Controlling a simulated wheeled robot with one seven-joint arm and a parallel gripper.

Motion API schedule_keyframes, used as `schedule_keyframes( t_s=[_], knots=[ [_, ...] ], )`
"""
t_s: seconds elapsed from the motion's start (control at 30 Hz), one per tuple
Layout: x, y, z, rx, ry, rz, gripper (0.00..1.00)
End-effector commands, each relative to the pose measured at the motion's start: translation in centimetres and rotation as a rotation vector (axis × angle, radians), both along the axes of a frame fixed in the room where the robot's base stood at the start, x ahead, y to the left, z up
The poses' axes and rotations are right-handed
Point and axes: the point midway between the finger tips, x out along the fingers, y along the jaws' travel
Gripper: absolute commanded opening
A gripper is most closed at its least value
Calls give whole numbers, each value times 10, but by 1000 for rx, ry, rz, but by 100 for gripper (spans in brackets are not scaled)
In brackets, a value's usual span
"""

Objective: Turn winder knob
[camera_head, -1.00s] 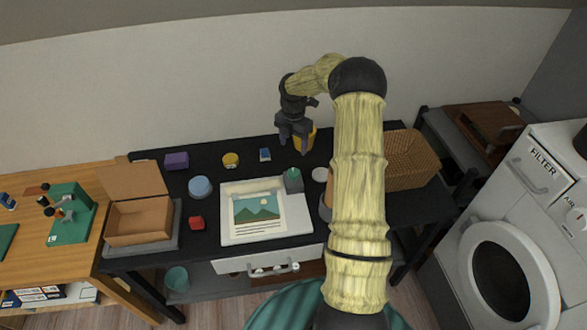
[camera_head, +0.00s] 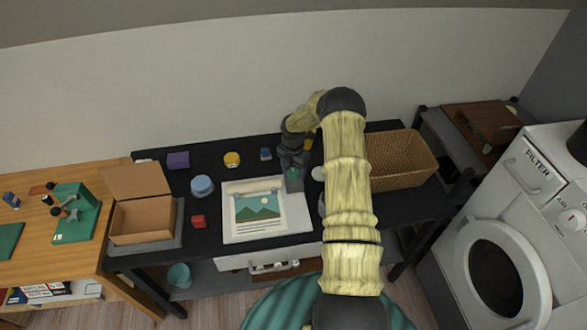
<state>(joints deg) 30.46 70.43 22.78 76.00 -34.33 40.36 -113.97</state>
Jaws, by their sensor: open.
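A white winder board (camera_head: 296,222) with a rolled sheet at its top and a mountain picture lies on the black desk. A green knob block (camera_head: 293,172) is at its upper right corner. My gripper (camera_head: 292,184) is open and pointing down at this corner, with its dark fingers around or just above the green knob. The fingers hide most of the knob, and I cannot tell whether they touch it.
An open cardboard box (camera_head: 142,220) stands left and a wicker basket (camera_head: 402,160) right on the desk (camera_head: 222,150). A blue round tub (camera_head: 202,186), red block (camera_head: 198,221), purple block (camera_head: 178,160) and yellow tin (camera_head: 232,159) lie around the board. A washing machine (camera_head: 508,215) is at right.

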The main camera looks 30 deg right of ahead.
Motion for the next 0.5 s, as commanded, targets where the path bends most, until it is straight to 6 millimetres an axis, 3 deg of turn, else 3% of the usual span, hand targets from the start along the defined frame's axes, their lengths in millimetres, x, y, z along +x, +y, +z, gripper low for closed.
schedule_keyframes(
  t_s=[0.13, 0.33, 0.5],
  knots=[
    [0, 0, 0, 0, 0, 0, 59],
    [0, 0, 0, 0, 0, 0, 20],
    [0, 0, 0, 0, 0, -3, 18]
  ],
)
